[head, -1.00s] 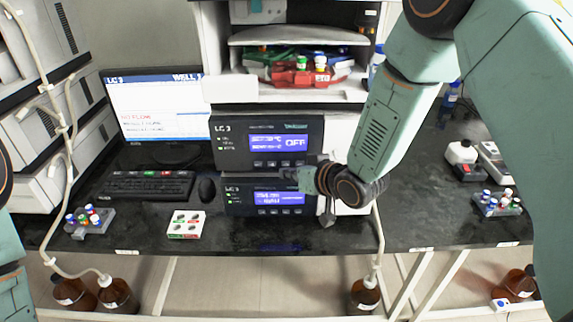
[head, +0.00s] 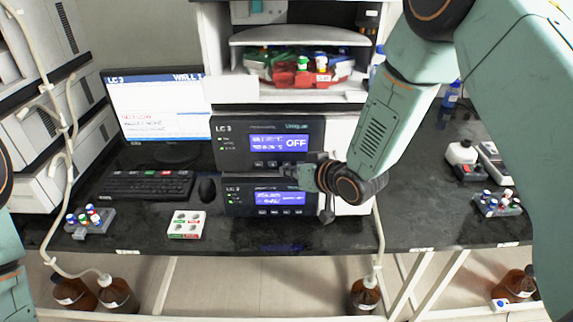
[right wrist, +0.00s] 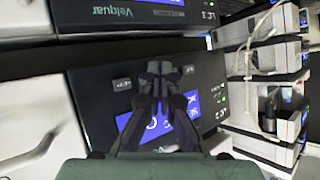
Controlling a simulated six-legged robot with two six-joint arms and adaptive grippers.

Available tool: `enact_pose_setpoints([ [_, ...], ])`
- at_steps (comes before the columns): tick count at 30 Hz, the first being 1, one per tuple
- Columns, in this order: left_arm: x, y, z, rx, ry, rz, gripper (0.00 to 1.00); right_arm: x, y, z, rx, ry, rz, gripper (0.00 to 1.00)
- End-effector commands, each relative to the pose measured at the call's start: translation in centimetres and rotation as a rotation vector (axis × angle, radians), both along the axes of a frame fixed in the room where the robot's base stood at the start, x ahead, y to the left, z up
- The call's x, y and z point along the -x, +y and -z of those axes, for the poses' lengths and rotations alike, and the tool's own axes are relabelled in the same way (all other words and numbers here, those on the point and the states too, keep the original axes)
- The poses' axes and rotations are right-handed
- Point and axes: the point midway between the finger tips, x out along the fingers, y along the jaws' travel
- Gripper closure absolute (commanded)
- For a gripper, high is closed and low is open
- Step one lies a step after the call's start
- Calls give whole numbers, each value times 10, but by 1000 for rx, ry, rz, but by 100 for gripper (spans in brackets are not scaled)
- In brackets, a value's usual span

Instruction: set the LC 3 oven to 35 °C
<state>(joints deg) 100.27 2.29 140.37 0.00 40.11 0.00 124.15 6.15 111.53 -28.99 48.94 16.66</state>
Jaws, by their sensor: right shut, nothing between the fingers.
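The LC 3 oven (head: 228,160) looks to be the upper dark module of the centre stack. Its blue display (head: 278,144) shows OFF at the right; the smaller lines are too blurred to read. My right gripper (head: 288,172) is shut and empty, its tips at the button row under that display. In the right wrist view, the scene is upside down; the closed fingertips (right wrist: 160,68) lie over the middle of the button row and hide it. Outer buttons (right wrist: 122,84) show on either side. Contact cannot be told. My left gripper is out of view.
A second LC 3 module (head: 235,210) with a blue display sits directly below. Left are a monitor (head: 150,105), keyboard (head: 150,185), mouse (head: 207,190) and vial rack (head: 90,220). A small white box (head: 186,225) lies in front.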

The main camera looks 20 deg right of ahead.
Motion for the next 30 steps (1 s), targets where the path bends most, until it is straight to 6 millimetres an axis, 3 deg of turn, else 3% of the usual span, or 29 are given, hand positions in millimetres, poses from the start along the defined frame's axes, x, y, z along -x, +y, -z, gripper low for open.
enact_pose_setpoints([
  [30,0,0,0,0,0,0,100,-9,-3,0,0,-1,0,100],
])
